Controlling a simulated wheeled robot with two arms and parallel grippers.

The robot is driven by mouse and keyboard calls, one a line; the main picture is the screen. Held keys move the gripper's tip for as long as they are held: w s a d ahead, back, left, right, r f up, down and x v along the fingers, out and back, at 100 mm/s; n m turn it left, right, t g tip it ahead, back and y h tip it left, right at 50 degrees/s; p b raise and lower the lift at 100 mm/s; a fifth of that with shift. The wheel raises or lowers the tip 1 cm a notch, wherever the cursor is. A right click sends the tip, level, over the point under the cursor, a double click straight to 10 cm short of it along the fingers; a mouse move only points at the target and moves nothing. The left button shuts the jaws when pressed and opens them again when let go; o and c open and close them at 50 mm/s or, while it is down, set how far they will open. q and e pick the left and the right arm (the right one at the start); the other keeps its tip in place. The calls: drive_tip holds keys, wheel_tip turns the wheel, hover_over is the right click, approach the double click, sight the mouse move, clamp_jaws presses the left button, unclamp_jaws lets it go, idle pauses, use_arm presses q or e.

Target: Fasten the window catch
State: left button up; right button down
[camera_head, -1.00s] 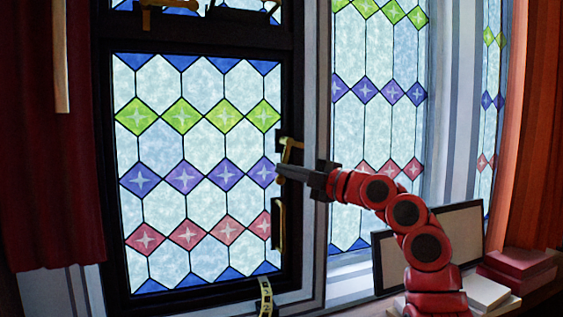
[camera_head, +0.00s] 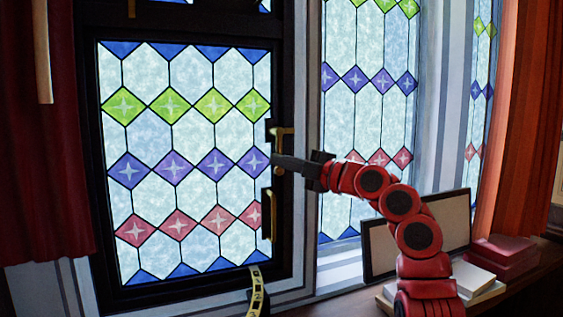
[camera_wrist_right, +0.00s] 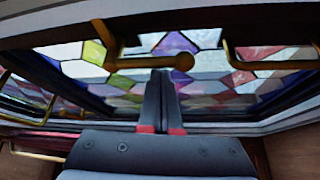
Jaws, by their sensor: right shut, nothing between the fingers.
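The leaded-glass window (camera_head: 185,135) with its dark frame fills the left and middle of the head view. A brass catch handle (camera_head: 281,133) sits on the right stile of the sash. It also shows in the wrist view (camera_wrist_right: 150,62) as a bar with a rounded end. My right gripper (camera_head: 275,160) is shut and empty, its fingertips at the catch's lower part. My left gripper is not in view.
A second brass fitting (camera_head: 267,214) is lower on the same stile, close under my gripper. Curtains (camera_head: 45,150) flank both sides.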

drive_tip(key=s+d+b, duration=0.3)
drive_tip(key=s+b, duration=0.3)
drive_tip(key=s, duration=0.2)
drive_tip(key=shift+s+d, duration=0.25)
drive_tip(key=shift+d, duration=0.15)
drive_tip(key=shift+d, duration=0.2)
